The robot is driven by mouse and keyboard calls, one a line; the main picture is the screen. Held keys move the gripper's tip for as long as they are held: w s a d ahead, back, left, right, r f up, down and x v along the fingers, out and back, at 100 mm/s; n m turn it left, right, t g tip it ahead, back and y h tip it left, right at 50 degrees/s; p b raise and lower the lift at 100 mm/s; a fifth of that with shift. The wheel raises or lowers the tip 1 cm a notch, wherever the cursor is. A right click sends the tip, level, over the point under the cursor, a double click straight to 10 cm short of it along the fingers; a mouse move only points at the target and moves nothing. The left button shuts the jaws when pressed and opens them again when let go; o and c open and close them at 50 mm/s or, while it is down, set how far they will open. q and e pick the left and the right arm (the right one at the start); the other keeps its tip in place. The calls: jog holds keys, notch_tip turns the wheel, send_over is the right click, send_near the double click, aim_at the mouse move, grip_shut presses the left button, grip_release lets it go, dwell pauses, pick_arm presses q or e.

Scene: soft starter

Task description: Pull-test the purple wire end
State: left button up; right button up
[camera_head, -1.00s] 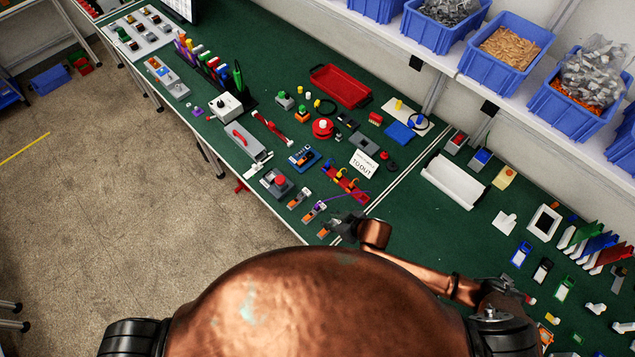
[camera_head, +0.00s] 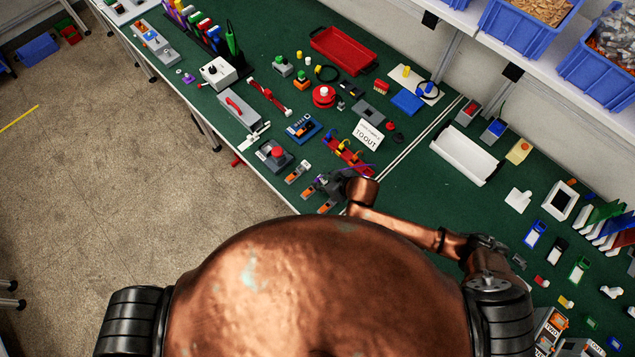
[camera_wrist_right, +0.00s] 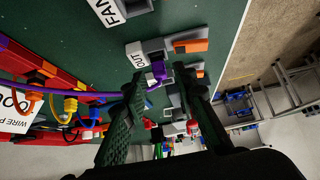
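The purple wire end (camera_wrist_right: 158,70) sits at the grey connector with an orange lever (camera_wrist_right: 190,46) labelled OUT, in the right wrist view. The purple wire (camera_wrist_right: 110,94) runs from it toward the left. My right gripper (camera_wrist_right: 164,80) is open, with one finger on either side of the purple end. I cannot tell whether either finger touches it. In the head view my right gripper (camera_head: 326,184) is over the row of orange-lever connectors (camera_head: 299,172) and hides part of them. My left gripper is not in view.
A red rack with coloured wires (camera_head: 348,156) stands just beyond my right gripper. A white sign (camera_head: 368,134) stands behind it. A grey box with a red button (camera_head: 273,155) is to the left. The table's front edge is close to the connectors.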

jog(key=shift+w+a+f, duration=0.3)
jog(key=shift+a+f, duration=0.1)
jog(key=shift+a, duration=0.05)
jog(key=shift+w+f, duration=0.2)
jog(key=shift+w, duration=0.05)
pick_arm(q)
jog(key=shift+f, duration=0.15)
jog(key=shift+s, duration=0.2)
pick_arm(e)
grip_shut()
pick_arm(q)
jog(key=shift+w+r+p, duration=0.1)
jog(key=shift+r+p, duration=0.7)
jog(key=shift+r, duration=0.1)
pick_arm(e)
jog(key=shift+r, duration=0.1)
dwell(5.5)
